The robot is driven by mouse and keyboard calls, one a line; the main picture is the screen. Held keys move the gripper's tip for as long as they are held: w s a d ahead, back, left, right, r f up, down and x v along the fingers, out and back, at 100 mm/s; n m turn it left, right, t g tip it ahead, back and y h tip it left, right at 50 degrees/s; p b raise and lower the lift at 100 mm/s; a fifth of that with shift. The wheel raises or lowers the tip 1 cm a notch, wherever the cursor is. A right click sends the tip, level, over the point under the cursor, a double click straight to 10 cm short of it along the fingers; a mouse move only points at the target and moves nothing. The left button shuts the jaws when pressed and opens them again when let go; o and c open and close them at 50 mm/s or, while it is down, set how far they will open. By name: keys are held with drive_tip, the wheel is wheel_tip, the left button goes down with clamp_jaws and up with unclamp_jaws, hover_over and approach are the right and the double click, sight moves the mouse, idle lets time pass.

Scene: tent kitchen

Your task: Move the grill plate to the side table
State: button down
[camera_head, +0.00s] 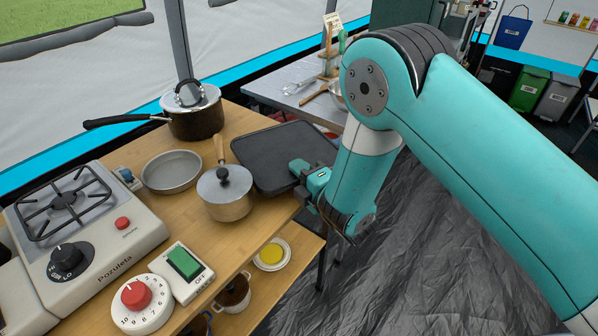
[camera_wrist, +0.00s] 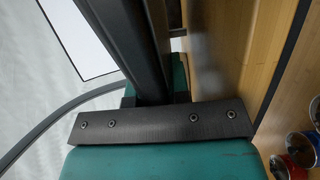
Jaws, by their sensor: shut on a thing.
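The grill plate (camera_head: 275,147) is a flat black slab with a raised rim, at the right end of the wooden counter (camera_head: 190,219). My gripper (camera_head: 300,172) is shut on the plate's near right edge. In the wrist view, the plate (camera_wrist: 122,38) is a dark band running up from the jaws (camera_wrist: 155,98). I cannot tell whether the plate is touching the counter or is slightly raised. A grey table (camera_head: 263,88), seemingly the side table, stands behind the counter, partly hidden by my arm.
A lidded saucepan (camera_head: 225,199), a shallow pan (camera_head: 172,172) and a dark lidded pot (camera_head: 194,118) stand left of the plate. A stove (camera_head: 84,235) is at left.

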drive_tip(key=shift+f, duration=0.35)
